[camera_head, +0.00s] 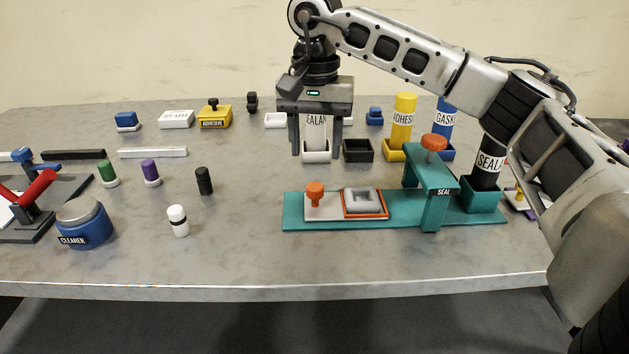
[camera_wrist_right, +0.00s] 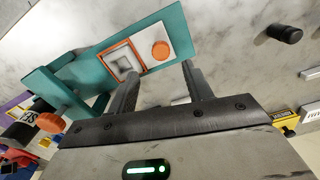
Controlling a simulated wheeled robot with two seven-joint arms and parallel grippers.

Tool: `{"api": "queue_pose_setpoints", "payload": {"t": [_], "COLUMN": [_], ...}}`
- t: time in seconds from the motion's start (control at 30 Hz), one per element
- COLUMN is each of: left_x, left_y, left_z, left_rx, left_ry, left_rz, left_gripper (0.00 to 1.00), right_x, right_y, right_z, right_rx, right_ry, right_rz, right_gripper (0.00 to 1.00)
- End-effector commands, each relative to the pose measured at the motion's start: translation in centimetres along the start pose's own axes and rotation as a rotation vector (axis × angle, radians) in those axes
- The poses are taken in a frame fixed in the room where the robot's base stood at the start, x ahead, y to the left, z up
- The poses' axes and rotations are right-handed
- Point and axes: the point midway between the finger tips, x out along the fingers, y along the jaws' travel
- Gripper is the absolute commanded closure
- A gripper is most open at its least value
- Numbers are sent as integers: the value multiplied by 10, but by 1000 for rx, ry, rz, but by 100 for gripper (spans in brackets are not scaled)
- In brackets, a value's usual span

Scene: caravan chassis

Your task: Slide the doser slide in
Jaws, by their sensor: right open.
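The doser is a long teal base (camera_head: 400,222) marked SEAL, with a teal bridge (camera_head: 431,180) topped by an orange knob. The doser slide, a pale plate (camera_head: 334,211) with an orange knob (camera_head: 314,191), lies on the base left of the bridge. An orange-framed grey square piece (camera_head: 364,202) sits between the knob and the bridge. In the right wrist view the slide's knob (camera_wrist_right: 161,50) shows just beyond my fingertips. My right gripper (camera_head: 316,153) points down, open and empty, above and apart from the slide. My left gripper is out of view.
A black cartridge (camera_head: 486,165) stands in the base's right end. Behind are a white cartridge (camera_head: 316,133), a yellow one (camera_head: 404,112), a blue one and a black tray (camera_head: 359,150). A blue cleaner pot (camera_head: 84,225) stands at left. The table front is clear.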

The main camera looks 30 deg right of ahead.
Motion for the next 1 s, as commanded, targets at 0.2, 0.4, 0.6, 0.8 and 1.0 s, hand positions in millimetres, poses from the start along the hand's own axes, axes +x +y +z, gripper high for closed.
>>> {"api": "queue_pose_setpoints", "payload": {"t": [0.2,0.4,0.6,0.8,1.0], "left_x": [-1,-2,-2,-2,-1], "left_y": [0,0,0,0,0], "left_z": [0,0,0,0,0], "left_rx": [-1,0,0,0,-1], "left_ry": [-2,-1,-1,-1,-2], "left_rz": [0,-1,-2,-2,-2], "left_gripper": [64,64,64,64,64], "right_x": [46,70,78,78,78], "right_y": [0,-1,-1,-1,-1], "right_z": [0,0,0,0,0], "right_rx": [0,0,0,0,0], "right_ry": [-2,-1,-1,0,0], "right_rz": [1,-1,-2,-2,-2], "right_gripper": [50,50,50,50,100]}}
